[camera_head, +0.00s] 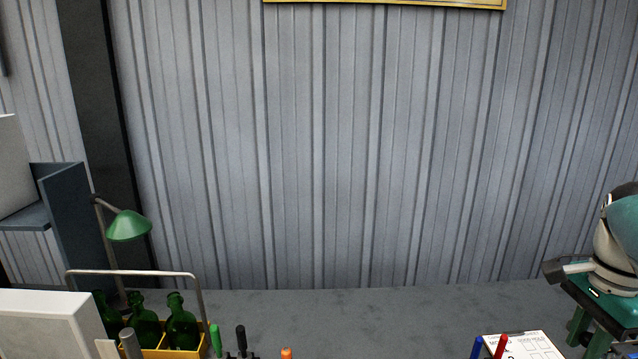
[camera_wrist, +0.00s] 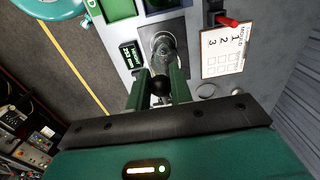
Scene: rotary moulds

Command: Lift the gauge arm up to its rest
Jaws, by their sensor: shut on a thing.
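In the wrist view my gripper (camera_wrist: 161,78) reaches from the bottom toward a light grey panel, its two green fingers on either side of a round black knob. The knob seems to be the end of the gauge arm (camera_wrist: 163,50), a grey metal part that runs up from it in front of a dark round fitting. My gripper is shut on this knob. The fingers partly hide the knob's sides. The arm's rest cannot be made out.

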